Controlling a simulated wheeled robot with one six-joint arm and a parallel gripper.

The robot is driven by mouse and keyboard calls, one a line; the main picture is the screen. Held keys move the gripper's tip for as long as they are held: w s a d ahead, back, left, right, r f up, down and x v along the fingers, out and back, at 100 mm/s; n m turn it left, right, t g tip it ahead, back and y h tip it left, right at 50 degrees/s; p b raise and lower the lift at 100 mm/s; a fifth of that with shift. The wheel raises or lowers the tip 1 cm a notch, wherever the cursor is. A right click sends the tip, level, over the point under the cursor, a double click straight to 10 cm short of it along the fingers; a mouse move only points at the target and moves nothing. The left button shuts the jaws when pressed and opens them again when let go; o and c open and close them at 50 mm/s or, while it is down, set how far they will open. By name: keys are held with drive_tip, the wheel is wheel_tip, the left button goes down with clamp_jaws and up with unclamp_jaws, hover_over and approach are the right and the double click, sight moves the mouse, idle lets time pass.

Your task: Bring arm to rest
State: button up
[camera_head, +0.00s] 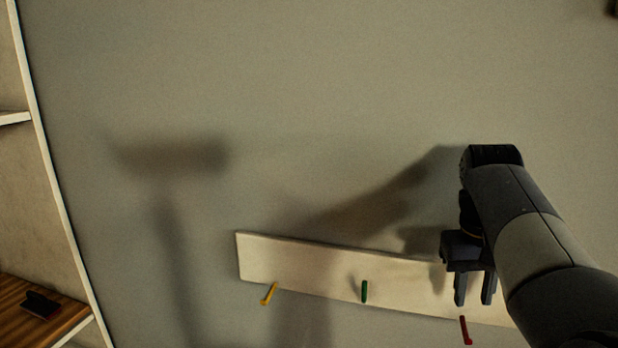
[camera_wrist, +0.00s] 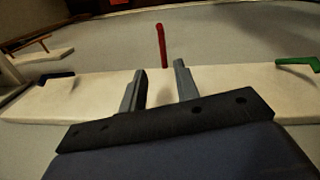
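My gripper (camera_head: 474,302) hangs from my arm at the right of the head view, its two fingers pointing down in front of a pale wall board. The fingers stand apart with nothing between them. In the wrist view my gripper (camera_wrist: 160,68) also shows a clear gap. A red hook (camera_wrist: 161,45) stands beyond the fingertips there. In the head view the red hook (camera_head: 465,329) is just below the fingers. I cannot tell whether anything touches the board.
The pale board (camera_head: 310,262) on the grey wall also carries a yellow hook (camera_head: 269,293) and a green hook (camera_head: 365,291). A dark blue hook (camera_wrist: 57,77) shows in the wrist view. At left is a shelf unit (camera_head: 62,235) with a dark object (camera_head: 40,305). The upper wall is clear.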

drive_tip(key=shift+w+r, duration=0.15)
drive_tip(key=shift+r, duration=0.1)
drive_tip(key=shift+a, duration=0.1)
